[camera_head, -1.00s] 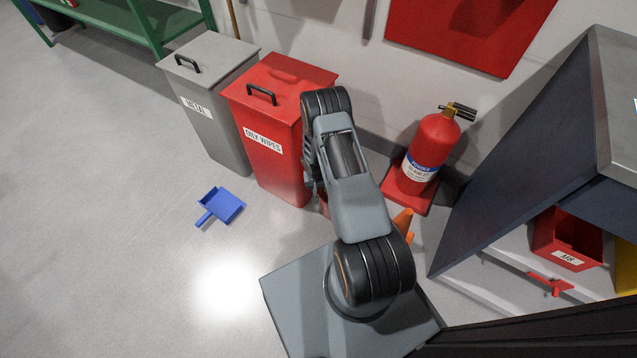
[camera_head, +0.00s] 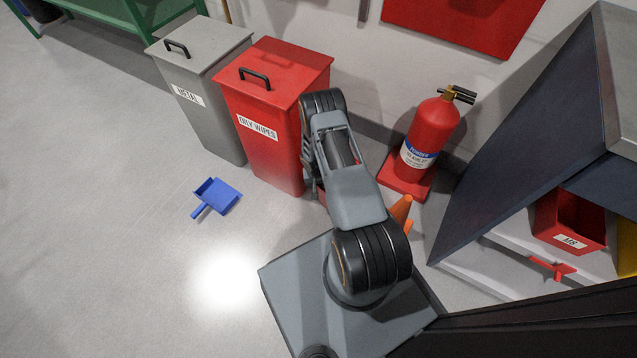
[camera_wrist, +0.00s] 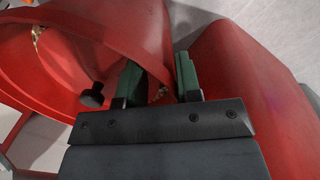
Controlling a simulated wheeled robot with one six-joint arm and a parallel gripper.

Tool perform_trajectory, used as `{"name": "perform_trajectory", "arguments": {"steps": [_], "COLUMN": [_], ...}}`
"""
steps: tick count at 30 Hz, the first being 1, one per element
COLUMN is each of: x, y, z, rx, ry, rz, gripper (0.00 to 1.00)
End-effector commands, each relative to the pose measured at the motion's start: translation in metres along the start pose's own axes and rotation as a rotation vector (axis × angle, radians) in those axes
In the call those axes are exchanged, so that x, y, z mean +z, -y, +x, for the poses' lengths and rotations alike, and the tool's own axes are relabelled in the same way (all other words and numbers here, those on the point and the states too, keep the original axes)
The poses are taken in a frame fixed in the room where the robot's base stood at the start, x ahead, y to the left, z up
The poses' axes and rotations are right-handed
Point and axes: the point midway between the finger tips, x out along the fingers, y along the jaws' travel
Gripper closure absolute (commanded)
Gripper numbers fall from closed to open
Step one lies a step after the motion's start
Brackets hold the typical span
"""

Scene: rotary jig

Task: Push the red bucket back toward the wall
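The red bucket (camera_wrist: 130,25) fills the upper left of the wrist view, its wide round mouth facing the camera. In the head view my arm hides nearly all of it. My gripper (camera_wrist: 160,75) is at its rim with two green-padded fingers apart. The left finger shows against the bucket's inside. The right finger is in the narrow gap between the bucket and another red surface. Red wall shows between the fingers; I cannot tell whether they touch it. The wall (camera_head: 300,30) is at the back of the head view.
A red OILY WIPES bin (camera_head: 265,150) and grey METAL bin (camera_head: 210,120) stand left of my arm. A fire extinguisher (camera_head: 430,130) and orange cone (camera_head: 401,209) are right. A dark cabinet (camera_head: 520,150) is further right. A blue dustpan (camera_head: 218,196) lies on otherwise open floor.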

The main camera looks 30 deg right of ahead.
Motion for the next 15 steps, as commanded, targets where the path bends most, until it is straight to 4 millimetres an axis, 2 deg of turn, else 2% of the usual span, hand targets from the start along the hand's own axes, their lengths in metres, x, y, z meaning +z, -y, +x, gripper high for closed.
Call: {"name": "perform_trajectory", "arguments": {"steps": [2, 9, 15], "x": [0.0000, 0.0000, -0.0001], "y": [0.0000, 0.0000, 0.0002], "z": [-0.0001, -0.0002, -0.0002], "rx": [0.000, 0.000, 0.000], "ry": [0.000, 0.000, 0.000], "rz": [0.000, 0.000, 0.000], "gripper": [0.76, 0.99, 1.00]}}
